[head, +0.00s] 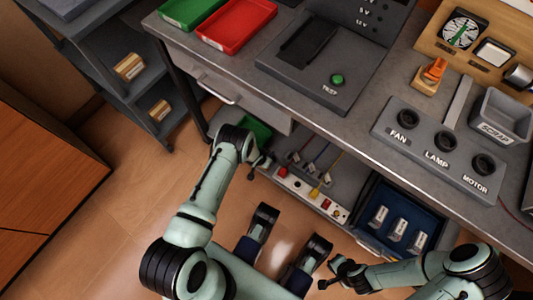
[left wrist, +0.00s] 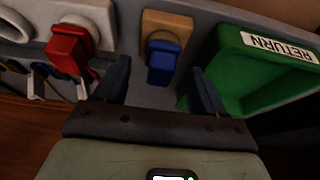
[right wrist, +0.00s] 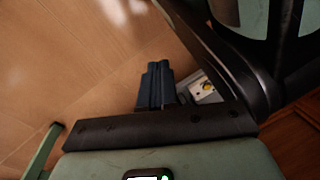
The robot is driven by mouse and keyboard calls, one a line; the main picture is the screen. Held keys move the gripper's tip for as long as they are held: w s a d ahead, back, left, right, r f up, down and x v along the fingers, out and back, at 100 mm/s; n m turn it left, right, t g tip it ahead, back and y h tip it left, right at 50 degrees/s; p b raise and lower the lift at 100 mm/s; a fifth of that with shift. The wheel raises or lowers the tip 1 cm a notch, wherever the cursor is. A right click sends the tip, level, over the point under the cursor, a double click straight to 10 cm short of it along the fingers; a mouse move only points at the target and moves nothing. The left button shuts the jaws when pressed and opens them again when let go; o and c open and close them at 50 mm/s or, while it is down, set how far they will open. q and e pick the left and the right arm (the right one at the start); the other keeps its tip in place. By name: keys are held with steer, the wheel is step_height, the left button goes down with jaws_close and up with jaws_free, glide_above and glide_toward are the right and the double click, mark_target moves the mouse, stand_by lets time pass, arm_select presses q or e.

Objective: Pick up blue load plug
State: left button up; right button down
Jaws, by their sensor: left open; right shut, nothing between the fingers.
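The blue load plug (left wrist: 163,62) sits in a tan square holder (left wrist: 166,28) in the left wrist view. My left gripper (left wrist: 162,88) is open, with one finger on each side of the plug and a visible gap to it. In the head view my left gripper (head: 262,162) is at the lower shelf under the bench, and I cannot make out the blue plug there. My right gripper (head: 328,275) is shut and empty, low at the front; its closed fingers also show in the right wrist view (right wrist: 156,85).
A red plug (left wrist: 72,50) stands left of the blue plug, and a green RETURN bin (left wrist: 265,75) is close on the right. The lower shelf also holds a socket strip (head: 310,194) and a blue tray (head: 373,195). The bench edge overhangs the shelf.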

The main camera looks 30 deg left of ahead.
arm_select(q)
steer(key=shift+w+f, duration=0.25)
steer(key=shift+f, duration=0.45)
steer(key=c, duration=1.2)
steer(key=shift+o, duration=0.2)
arm_select(e)
steer(key=shift+s+f, duration=0.45)
steer(key=shift+s, duration=0.25)
arm_select(q)
steer(key=shift+r, duration=0.1)
